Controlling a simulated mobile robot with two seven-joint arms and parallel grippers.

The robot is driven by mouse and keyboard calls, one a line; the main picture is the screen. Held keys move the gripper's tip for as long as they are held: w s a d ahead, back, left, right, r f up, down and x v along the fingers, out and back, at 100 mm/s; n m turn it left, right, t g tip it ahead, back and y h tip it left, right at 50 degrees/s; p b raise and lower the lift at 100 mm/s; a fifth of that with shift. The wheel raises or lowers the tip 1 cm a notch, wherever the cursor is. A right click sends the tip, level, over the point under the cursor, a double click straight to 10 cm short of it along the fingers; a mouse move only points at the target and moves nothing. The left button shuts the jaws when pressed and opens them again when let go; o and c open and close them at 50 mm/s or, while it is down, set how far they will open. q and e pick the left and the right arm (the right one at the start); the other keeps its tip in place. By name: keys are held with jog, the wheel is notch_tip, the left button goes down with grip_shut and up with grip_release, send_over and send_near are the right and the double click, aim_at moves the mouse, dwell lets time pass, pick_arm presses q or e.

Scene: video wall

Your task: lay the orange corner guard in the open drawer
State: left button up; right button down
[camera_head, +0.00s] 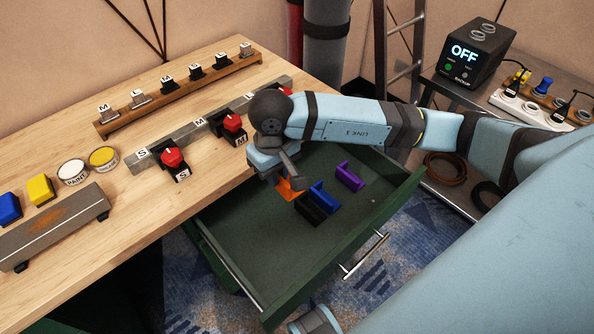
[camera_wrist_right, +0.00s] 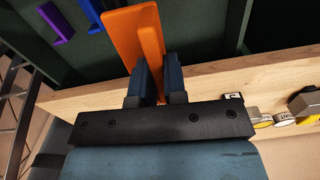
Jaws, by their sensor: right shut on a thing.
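The orange corner guard (camera_wrist_right: 137,40) is an L-shaped piece between the fingers of my right gripper (camera_wrist_right: 155,82) in the wrist view. In the head view a part of the orange corner guard (camera_head: 290,189) shows below my right gripper (camera_head: 285,178), over the back left of the open green drawer (camera_head: 250,252). My right gripper is shut on it. The arm hides part of the guard, and I cannot tell whether it touches the drawer floor.
The drawer holds a black guard (camera_head: 309,208), a blue guard (camera_head: 325,197) and a purple guard (camera_head: 349,176) near the orange one. Its front left floor is clear. The wooden bench (camera_head: 120,205) bears red knobs, tins and blocks. A power box (camera_head: 471,55) stands at the right.

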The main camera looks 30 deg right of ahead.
notch_tip(320, 180, down, 2)
jog(key=b, duration=0.3)
jog(key=shift+a+f+b, duration=0.15)
jog(key=shift+f+b, duration=0.05)
jog(key=shift+b, duration=0.2)
jog(key=shift+s+f+b, duration=0.1)
jog(key=shift+b, duration=0.5)
pick_arm(q)
jog(key=f, duration=0.2)
jog(key=d+f+b, duration=0.1)
jog(key=f, duration=0.1)
jog(key=shift+w+f, duration=0.1)
jog(key=shift+f, duration=0.25)
pick_arm(e)
jog(key=shift+s+n, duration=0.1)
jog(key=shift+n, duration=0.2)
jog(key=b, duration=0.2)
send_near(281, 235)
jog(key=shift+s+a, duration=0.1)
pick_arm(q)
jog(key=shift+w+d+t+h+b, duration=0.15)
jog(key=shift+t+h+b, duration=0.15)
jog(key=shift+b, duration=0.1)
pick_arm(e)
jog(key=shift+f, duration=2.55)
pick_arm(q)
jog(key=shift+f, duration=0.1)
pick_arm(e)
jog(key=shift+f, duration=0.15)
